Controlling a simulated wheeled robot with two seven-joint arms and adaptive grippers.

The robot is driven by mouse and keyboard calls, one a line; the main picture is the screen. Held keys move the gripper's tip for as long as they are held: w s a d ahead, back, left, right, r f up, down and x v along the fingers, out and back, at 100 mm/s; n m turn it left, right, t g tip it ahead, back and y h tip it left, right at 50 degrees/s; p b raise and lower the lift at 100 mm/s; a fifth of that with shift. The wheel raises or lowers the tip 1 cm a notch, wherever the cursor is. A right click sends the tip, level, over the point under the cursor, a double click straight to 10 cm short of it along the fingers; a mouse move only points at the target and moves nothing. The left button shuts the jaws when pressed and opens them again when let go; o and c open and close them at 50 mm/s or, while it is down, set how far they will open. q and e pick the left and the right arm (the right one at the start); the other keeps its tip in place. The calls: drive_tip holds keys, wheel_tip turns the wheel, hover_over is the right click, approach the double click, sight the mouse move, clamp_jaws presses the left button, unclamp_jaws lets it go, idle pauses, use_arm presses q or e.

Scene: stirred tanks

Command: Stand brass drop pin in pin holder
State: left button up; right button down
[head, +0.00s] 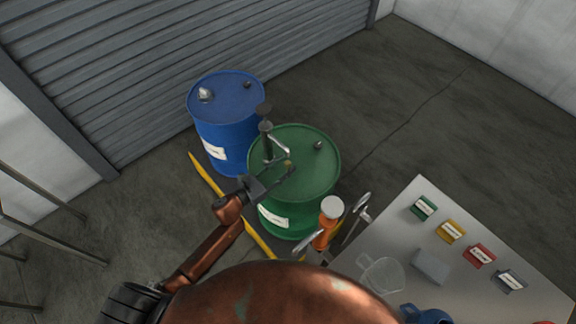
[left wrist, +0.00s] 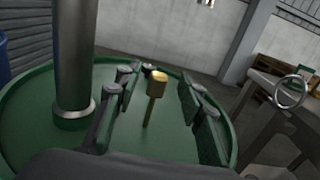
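The brass drop pin (left wrist: 156,96) shows in the left wrist view with its thick head up and its thin shaft down towards the green drum's lid. In the head view its brass head (head: 288,163) is a small spot near the lid's middle. My left gripper (head: 284,175) is over the green drum; in the left wrist view its fingers (left wrist: 160,110) stand apart on either side of the pin, with gaps visible. I cannot identify the pin holder for sure; a plain grey block (head: 430,266) lies on the table. My right gripper is not in view.
The green drum (head: 318,165) has an upright dark post with a bent handle (head: 268,140) close to my gripper. A blue drum (head: 226,98) stands behind. An orange, white-topped object (head: 326,226) is between drum and table (head: 415,195). Several coloured labelled blocks and a clear jug (head: 382,276) are on the table.

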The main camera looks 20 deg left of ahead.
use_arm(q)
drive_tip(key=shift+x, duration=1.05)
clamp_jaws()
